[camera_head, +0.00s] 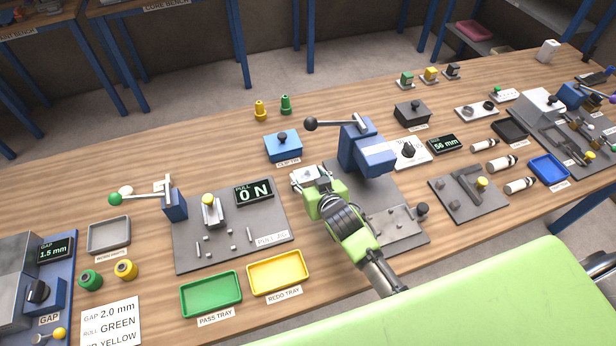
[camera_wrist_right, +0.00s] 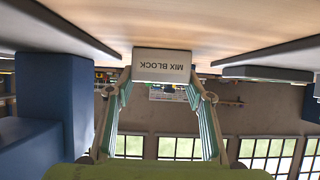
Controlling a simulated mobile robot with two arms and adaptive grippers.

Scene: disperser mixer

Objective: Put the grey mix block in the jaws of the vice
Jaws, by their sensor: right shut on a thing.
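The mix block (camera_wrist_right: 162,66), a light grey block with its name label upside down in the wrist view, is held between the two fingertips of my right gripper (camera_wrist_right: 162,78). In the head view, the block (camera_head: 302,174) shows pale at the tip of my right gripper (camera_head: 308,183), left of the blue lever stand (camera_head: 366,152). A low grey fixture with a black knob (camera_head: 400,226) stands on the grey plate to the right of my forearm. I cannot tell for sure whether this is the vice; no jaws show clearly. My left gripper is not in view.
A blue box (camera_head: 283,147) stands behind the gripper. The stand's lever (camera_head: 335,124) reaches left with a black ball end. The yellow tray (camera_head: 278,272) and green tray (camera_head: 211,294) lie at the front. A pull display (camera_head: 254,192) is to the left.

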